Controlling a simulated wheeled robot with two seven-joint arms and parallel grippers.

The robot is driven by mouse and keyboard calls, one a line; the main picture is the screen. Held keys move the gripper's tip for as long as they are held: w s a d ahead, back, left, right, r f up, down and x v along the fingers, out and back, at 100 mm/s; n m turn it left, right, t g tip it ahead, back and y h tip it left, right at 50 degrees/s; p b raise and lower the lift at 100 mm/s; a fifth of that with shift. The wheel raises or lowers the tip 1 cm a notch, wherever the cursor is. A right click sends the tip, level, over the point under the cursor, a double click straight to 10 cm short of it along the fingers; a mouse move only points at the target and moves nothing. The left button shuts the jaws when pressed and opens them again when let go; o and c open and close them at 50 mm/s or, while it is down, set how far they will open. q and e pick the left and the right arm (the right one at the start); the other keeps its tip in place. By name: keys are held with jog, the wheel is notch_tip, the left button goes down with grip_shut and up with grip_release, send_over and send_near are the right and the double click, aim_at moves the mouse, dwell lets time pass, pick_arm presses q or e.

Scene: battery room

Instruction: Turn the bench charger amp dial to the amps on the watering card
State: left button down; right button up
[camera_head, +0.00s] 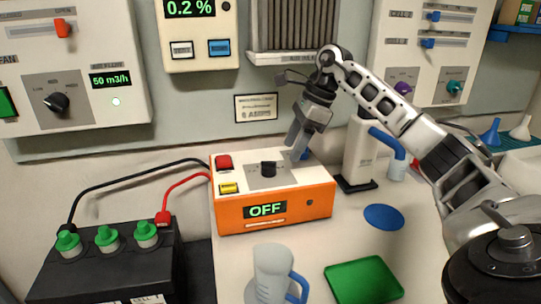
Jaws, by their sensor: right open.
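The orange bench charger (318,203) stands on the counter with a cream top. Its black amp dial (268,169) sits on a grey plate on that top. Its display (265,210) reads OFF. The watering card (257,107) hangs on the wall behind and its large line reads 6 AMPS. My right gripper (296,146) reaches in from the right and points down behind and to the right of the dial, apart from it. It is open with nothing visible in it. My left gripper is out of view.
A black battery (105,275) with green caps stands at left, joined to the charger by red and black leads. A clear jug (272,270), green tray (363,281) and blue disc (384,217) are in front and to the right.

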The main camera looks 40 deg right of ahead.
aim_at(268, 162)
jog(key=w+a, duration=0.1)
jog(key=w+a+p, duration=0.1)
jog(key=a, duration=0.1)
jog(key=shift+w+a+r, duration=0.1)
jog(key=shift+w+a, duration=0.05)
jog(key=x, duration=0.5)
jog(key=shift+d, duration=0.25)
jog(key=c, duration=1)
